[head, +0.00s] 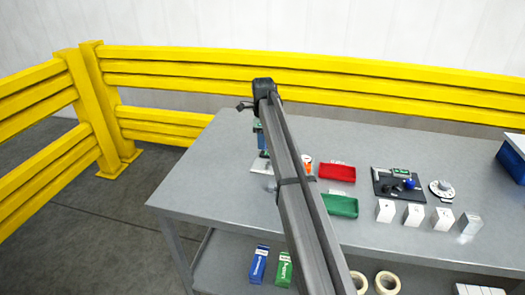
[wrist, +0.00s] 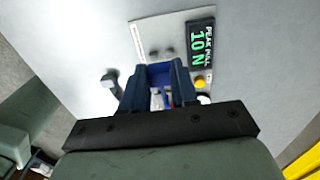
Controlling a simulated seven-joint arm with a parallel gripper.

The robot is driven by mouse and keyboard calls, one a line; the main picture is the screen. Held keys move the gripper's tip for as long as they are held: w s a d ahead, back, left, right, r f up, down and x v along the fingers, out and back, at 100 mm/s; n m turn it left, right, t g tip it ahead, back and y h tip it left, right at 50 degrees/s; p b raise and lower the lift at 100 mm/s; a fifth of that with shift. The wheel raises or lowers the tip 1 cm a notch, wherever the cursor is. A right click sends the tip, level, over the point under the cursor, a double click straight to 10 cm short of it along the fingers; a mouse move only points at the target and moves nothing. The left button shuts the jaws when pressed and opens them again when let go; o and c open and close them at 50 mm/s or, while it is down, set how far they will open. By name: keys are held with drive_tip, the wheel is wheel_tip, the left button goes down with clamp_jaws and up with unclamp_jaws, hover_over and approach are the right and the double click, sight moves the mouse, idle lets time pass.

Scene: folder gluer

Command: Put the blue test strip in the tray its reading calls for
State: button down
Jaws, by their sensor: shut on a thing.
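In the wrist view my gripper (wrist: 160,84) is shut on a blue piece, which looks like the blue test strip (wrist: 159,72). It is over the light plate of a tester (wrist: 146,32), whose dark display (wrist: 201,44) reads "PEAK PULL 10 N" in green. I cannot tell whether the strip still touches the tester. In the head view the tester's plate (head: 260,167) shows beside my arm, which hides most of it. A red tray (head: 337,172) and a green tray (head: 341,206) lie right of my arm; both look empty.
A blue bin (head: 513,158) is at the right edge. Yellow rails (head: 180,65) run behind the grey table (head: 220,195).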

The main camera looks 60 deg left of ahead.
drive_tip(key=w+d+m, duration=0.2)
drive_tip(key=w+d, duration=0.8)
drive_tip(key=d, duration=0.2)
drive_tip(key=shift+n, duration=0.5)
drive_tip(key=s+d, duration=0.1)
drive_tip(key=d, duration=0.4)
drive_tip(key=s+d+f, duration=0.1)
drive_tip(key=d, duration=0.4)
drive_tip(key=s+d+f, duration=0.1)
drive_tip(key=s+d, duration=0.1)
drive_tip(key=d, duration=0.3)
drive_tip(key=shift+d+f, duration=0.1)
drive_tip(key=shift+f, duration=0.15)
drive_tip(key=shift+s+d, duration=0.15)
drive_tip(key=shift+d, duration=0.05)
drive_tip(key=shift+a+f+n, duration=0.1)
drive_tip(key=shift+a+n, duration=0.05)
drive_tip(key=shift+n, duration=0.35)
drive_tip(key=shift+f, duration=0.1)
drive_tip(key=shift+f, duration=2.8)
